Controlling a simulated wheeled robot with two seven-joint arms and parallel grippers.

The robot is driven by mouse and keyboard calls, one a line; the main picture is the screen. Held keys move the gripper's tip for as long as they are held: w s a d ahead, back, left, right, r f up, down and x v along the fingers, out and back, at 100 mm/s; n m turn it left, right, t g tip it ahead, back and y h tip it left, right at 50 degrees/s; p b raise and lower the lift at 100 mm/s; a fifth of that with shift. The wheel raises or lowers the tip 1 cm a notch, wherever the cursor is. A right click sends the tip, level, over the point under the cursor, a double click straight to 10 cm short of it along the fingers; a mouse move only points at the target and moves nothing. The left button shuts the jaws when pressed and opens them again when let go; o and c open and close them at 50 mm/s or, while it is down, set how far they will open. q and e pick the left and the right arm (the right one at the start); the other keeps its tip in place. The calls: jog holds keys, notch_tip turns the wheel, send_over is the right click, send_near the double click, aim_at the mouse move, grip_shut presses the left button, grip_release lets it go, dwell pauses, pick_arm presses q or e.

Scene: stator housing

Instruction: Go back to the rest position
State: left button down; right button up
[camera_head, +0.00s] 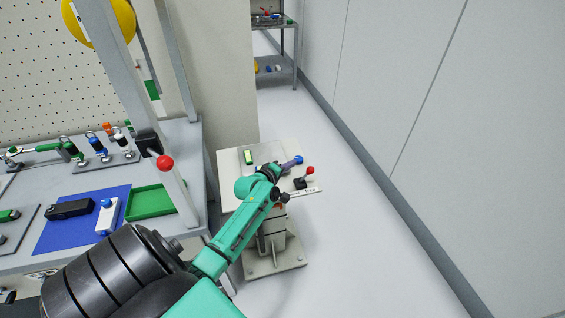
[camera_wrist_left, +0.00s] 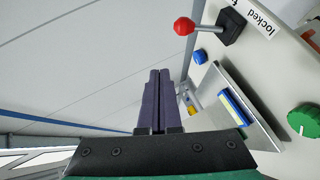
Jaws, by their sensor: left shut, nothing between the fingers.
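My left arm reaches over a small pedestal panel (camera_head: 228,158). Its gripper (camera_head: 292,162) is shut and empty over the panel's far right part, close to a blue knob (camera_head: 299,159) in the head view. In the left wrist view the dark fingers (camera_wrist_left: 160,72) are pressed together with nothing between them, and the blue knob (camera_wrist_left: 200,56) stands to their right, apart from them. A red-balled lever (camera_wrist_left: 183,27) on a black base is above them in that view. The right gripper is not in view.
The panel also carries a green knob (camera_wrist_left: 302,118) and a recess with a blue and yellow piece (camera_wrist_left: 233,108). At left is a workbench with a blue mat (camera_head: 75,236), a green tray (camera_head: 150,202) and a post with another red-balled lever (camera_head: 165,162). Open floor lies right of the pedestal.

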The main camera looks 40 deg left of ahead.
pick_arm(q)
jog(key=s, duration=0.1)
jog(key=s+r, duration=0.2)
jog(key=shift+s+d+r, duration=0.25)
jog(key=shift+s+d, duration=0.05)
jog(key=shift+s, duration=0.05)
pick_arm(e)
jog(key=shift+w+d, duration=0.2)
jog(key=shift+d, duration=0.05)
pick_arm(q)
jog(key=shift+w+d, duration=0.1)
jog(key=shift+w, duration=0.05)
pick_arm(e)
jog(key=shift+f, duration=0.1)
